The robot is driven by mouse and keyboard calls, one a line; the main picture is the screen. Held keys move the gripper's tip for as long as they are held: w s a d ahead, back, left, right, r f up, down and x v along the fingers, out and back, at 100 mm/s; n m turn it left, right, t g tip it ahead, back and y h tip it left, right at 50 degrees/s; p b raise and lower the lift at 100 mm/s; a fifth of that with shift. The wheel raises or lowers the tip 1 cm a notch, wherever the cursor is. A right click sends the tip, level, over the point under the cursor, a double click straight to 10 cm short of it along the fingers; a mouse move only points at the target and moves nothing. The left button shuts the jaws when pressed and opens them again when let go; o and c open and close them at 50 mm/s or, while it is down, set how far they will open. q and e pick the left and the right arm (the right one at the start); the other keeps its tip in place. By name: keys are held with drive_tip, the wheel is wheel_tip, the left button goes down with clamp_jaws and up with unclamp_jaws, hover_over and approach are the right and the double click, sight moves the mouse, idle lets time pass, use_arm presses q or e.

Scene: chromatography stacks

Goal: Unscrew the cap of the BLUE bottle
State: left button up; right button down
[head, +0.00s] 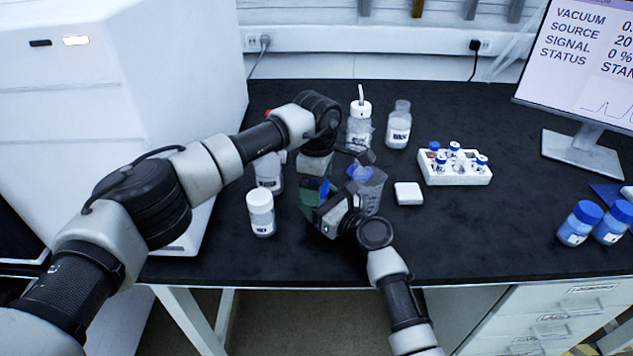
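A clear bottle with a blue top (371,190) stands near the middle of the black bench, partly hidden by my grippers. A smaller blue patch (323,188) and a dark green part (309,196) show just left of it; I cannot tell what they belong to. My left gripper (320,182) points down from above, left of the clear bottle. My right gripper (335,205) reaches in from the front, close under the left one. Both overlap, so their fingertips and any hold are hidden. Two bottles with blue caps (579,224) and (614,222) stand at the right.
A white-capped jar (261,214) stands left of my grippers, with another jar (269,172) behind. A wash bottle (359,124) and clear bottle (398,126) stand at the back. A white vial rack (455,173), small white block (408,194) and monitor (585,153) are to the right. Front-right bench is clear.

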use_arm(q)
wheel_tip(320, 180, up, 4)
drive_tip(key=shift+f, duration=0.25)
drive_tip(key=shift+r, duration=0.5)
drive_tip(key=shift+c, duration=0.5)
drive_tip(key=m, duration=0.2)
drive_tip(key=r+m, duration=0.2)
drive_tip(key=m, duration=0.1)
drive_tip(key=shift+m, duration=0.3)
drive_tip(key=m, duration=0.2)
drive_tip(key=r+m, duration=0.1)
drive_tip(key=m, duration=0.1)
drive_tip(key=shift+r, duration=0.15)
drive_tip(key=shift+m, duration=0.3)
drive_tip(key=shift+f, duration=3.95)
drive_tip(key=shift+c, duration=0.4)
